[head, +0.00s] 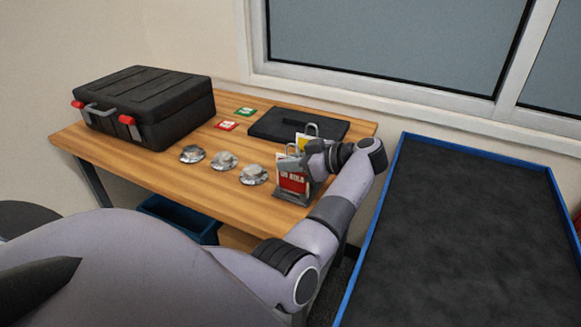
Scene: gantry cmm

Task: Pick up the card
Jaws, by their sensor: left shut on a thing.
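A red-and-white card (293,181) with lettering stands upright in a small grey stand (292,198) at the right front of the wooden table. My left gripper (303,161) is at the top of this card, shut on it; its fingertips are small and hard to make out. A yellow card (301,141) stands just behind, partly hidden by the gripper. My right gripper is not in view.
A black case (150,95) stands at the table's left. A flat black case (275,124) lies at the back. A blue-rimmed dark surface (470,220) is at right. The table's (150,165) left front is clear.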

